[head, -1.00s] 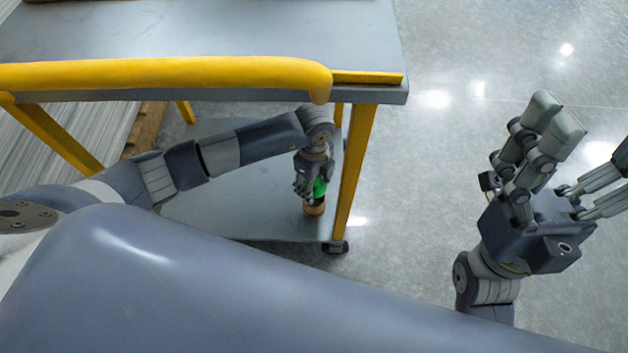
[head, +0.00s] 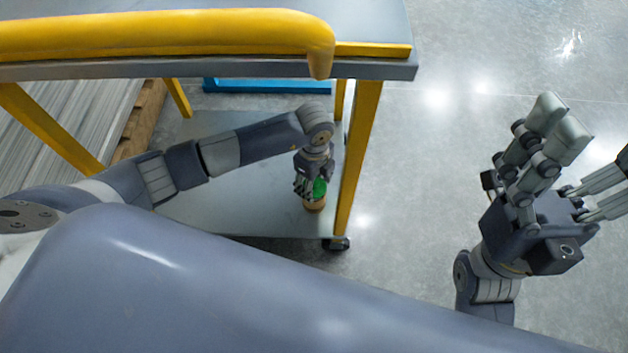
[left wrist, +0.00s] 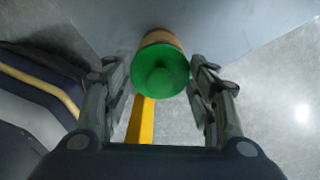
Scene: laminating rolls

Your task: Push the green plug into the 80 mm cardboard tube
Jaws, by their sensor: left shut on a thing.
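The cardboard tube (head: 314,206) is a short tan-brown cylinder standing on the lower shelf of a cart, near its right front corner. In the left wrist view its tan side (left wrist: 160,38) shows behind the plug. The green plug (head: 319,188) is at the tube's upper end and covers the opening; how deep it sits I cannot tell. It shows large, with a round knob, in the left wrist view (left wrist: 160,72). My left gripper (head: 306,187) is shut on the plug, fingers on both sides. My right gripper (head: 583,160) is open and empty, away to the right.
The cart's upper shelf (head: 370,30) with a yellow handle (head: 170,32) overhangs my left arm. A yellow post (head: 357,155) stands close to the right of the tube. A blue item (head: 265,86) lies behind the cart. Open floor is on the right.

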